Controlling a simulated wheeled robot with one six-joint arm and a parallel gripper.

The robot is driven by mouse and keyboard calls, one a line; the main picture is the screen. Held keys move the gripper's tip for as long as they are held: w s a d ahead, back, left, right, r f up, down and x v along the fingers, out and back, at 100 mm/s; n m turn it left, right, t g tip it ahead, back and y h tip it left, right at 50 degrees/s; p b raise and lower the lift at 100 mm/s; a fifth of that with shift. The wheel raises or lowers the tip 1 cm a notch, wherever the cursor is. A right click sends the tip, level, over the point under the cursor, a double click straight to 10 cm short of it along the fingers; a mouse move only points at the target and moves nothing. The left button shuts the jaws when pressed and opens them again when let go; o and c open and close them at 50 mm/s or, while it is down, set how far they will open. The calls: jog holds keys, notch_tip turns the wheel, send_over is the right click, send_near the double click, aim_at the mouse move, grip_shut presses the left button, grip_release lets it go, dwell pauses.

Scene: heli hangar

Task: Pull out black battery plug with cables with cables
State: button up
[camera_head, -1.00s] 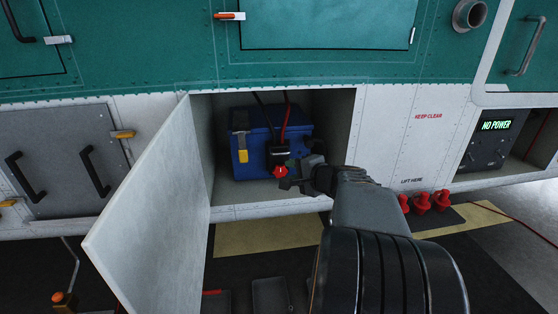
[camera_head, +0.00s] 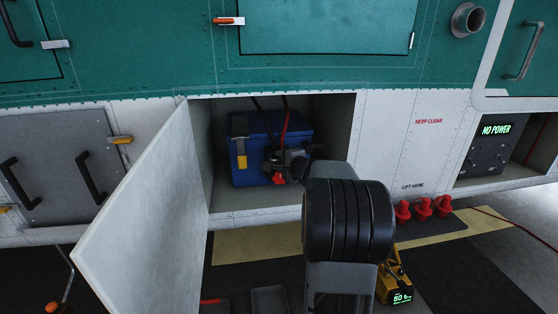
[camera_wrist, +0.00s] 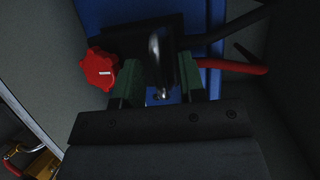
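The blue battery (camera_head: 246,169) sits in the open compartment, with a yellow clip on its front left. The black battery plug (camera_wrist: 128,42) is on its front, with a red knob (camera_wrist: 99,68) at its left; the knob (camera_head: 279,179) also shows in the head view. A black cable (camera_wrist: 232,27) and a red cable (camera_wrist: 235,67) run from the plug. My gripper (camera_wrist: 162,82) is at the plug, its green-padded fingers apart on either side of a grey handle (camera_wrist: 155,55), with gaps visible. In the head view my gripper (camera_head: 287,160) partly hides the plug.
The compartment door (camera_head: 145,215) stands open at the left. Compartment walls are close on both sides. Red plugs (camera_head: 423,207) stand below the hull at the right. A yellow device (camera_head: 393,284) stands on the floor beside my arm. A panel (camera_head: 488,147) reads "NO POWER".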

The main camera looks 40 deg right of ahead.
jog(key=shift+w+f, duration=0.15)
jog(key=shift+w, duration=0.4)
jog(key=shift+c, duration=0.2)
grip_shut()
